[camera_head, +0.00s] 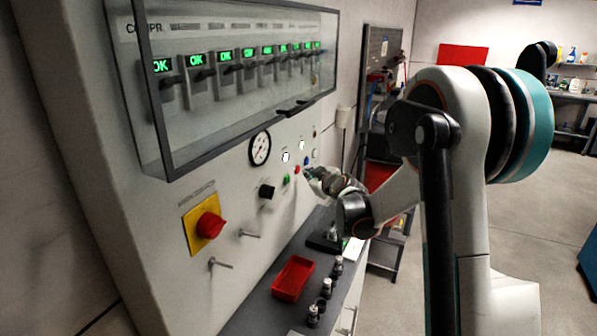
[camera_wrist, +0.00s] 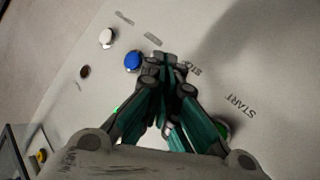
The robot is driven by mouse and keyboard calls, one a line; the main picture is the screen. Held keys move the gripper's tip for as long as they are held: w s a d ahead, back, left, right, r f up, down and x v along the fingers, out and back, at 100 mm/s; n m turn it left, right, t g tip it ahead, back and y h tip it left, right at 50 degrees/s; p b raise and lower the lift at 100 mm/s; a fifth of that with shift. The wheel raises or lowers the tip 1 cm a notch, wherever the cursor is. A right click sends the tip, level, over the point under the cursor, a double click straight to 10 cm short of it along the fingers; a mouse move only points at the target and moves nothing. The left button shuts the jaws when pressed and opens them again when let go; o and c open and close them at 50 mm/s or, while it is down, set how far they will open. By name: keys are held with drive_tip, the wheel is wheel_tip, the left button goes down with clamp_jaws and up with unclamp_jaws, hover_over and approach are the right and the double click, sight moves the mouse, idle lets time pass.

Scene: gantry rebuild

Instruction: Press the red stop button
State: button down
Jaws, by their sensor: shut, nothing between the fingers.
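The red stop button (camera_head: 297,170) is a small round button on the front of the light panel in the head view. My gripper (camera_head: 308,173) is close to it, just to its right in that view. In the wrist view my gripper (camera_wrist: 163,60) is shut and empty, its fingertips together beside the partly covered STOP lettering (camera_wrist: 192,69). The red button does not show in the wrist view; my fingers appear to hide it. I cannot tell whether the fingertips touch it.
A green button (camera_wrist: 223,130) marked START is partly behind my finger. A blue button (camera_wrist: 132,62) and a white one (camera_wrist: 107,38) are close by. A large red knob (camera_head: 210,225) on yellow is lower left. A red tray (camera_head: 293,278) lies on the bench below.

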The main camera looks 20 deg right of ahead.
drive_tip(key=shift+w+a, duration=0.3)
drive_tip(key=shift+w+a, duration=0.3)
idle(1.1)
drive_tip(key=shift+s+d, duration=0.1)
drive_tip(key=shift+s+d+b, duration=0.3)
drive_tip(key=shift+s+d, duration=0.15)
drive_tip(key=shift+s, duration=0.05)
drive_tip(key=s+d, duration=0.3)
drive_tip(key=shift+s+d, duration=0.3)
idle(0.4)
drive_tip(key=shift+a, duration=0.1)
idle(0.6)
